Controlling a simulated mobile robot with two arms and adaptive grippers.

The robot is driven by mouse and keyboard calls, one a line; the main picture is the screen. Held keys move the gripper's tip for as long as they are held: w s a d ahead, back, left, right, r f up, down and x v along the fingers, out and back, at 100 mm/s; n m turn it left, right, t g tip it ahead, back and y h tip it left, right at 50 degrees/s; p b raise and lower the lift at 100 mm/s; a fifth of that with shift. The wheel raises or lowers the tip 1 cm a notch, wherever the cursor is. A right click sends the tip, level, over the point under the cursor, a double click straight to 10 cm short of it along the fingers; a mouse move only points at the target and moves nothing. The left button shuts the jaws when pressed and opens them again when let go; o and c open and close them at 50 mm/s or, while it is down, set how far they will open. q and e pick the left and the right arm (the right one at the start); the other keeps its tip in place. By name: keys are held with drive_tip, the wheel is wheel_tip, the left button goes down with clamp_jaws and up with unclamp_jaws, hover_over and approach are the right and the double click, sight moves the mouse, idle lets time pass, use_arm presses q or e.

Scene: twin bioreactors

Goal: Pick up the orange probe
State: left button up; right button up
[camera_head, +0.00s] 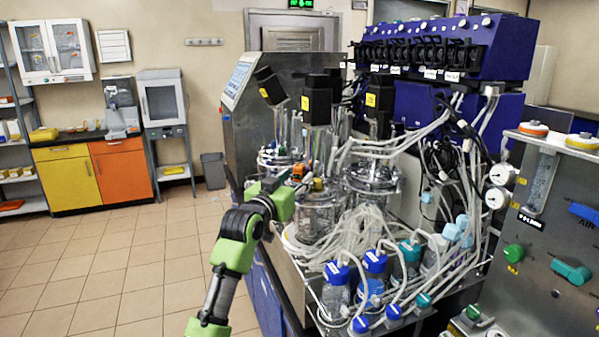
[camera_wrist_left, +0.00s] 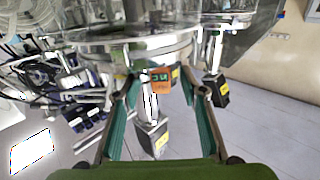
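The orange probe (camera_head: 298,171) stands among the glass vessels at the top of the nearer bioreactor. In the left wrist view the orange probe (camera_wrist_left: 160,81) has a small dark label and shows between the fingertips, with a gap on each side. My left gripper (camera_head: 301,184) is at the vessel top, close to the probe. In the left wrist view my left gripper (camera_wrist_left: 160,88) is open, its green-sided fingers spread around the probe without visible contact. The lower part of the probe is hidden. My right gripper is not in view.
Black motor heads (camera_head: 317,99) rise above the vessels close to the left gripper. White tubing (camera_head: 345,228) and blue-capped bottles (camera_head: 336,290) crowd the front. A control panel (camera_head: 535,230) stands at the right. The tiled floor (camera_head: 120,260) at the left is clear.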

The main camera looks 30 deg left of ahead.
use_arm(q)
drive_tip(key=shift+w, duration=0.7)
drive_tip(key=shift+a, duration=0.1)
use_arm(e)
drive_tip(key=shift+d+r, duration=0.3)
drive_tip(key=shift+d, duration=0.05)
use_arm(q)
clamp_jaws()
drive_tip(key=shift+r, duration=0.1)
